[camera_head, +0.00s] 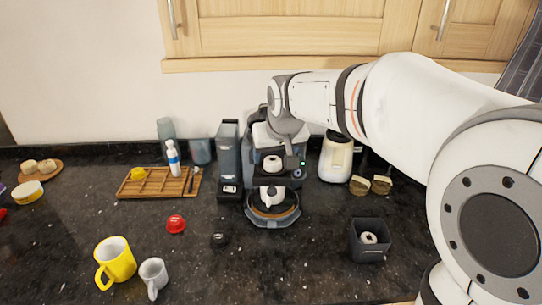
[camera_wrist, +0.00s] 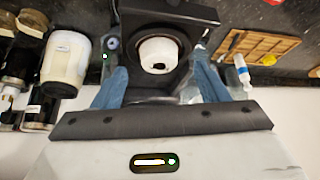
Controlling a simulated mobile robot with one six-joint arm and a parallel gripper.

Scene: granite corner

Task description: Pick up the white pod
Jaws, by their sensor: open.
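A white pod (camera_head: 272,163) sits in the dark coffee machine (camera_head: 289,205), at the machine's upper front. In the wrist view the white pod (camera_wrist: 158,50) is round with a dark spot, and rests in the machine's dark holder. My gripper (camera_wrist: 158,84) is open, with its two bluish fingers spread to the left and right of the pod. The pod lies ahead between them, and I cannot tell whether they touch it. In the head view my gripper (camera_head: 276,138) is at the machine from above, its fingertips largely hidden.
A white cup (camera_head: 271,194) stands on the machine's drip tray. A dark box (camera_head: 368,254) holding a white round piece stands at right. A cream jar (camera_head: 335,160) is close by the machine. A wooden tray (camera_head: 150,187), red pod (camera_head: 176,224) and mugs are left.

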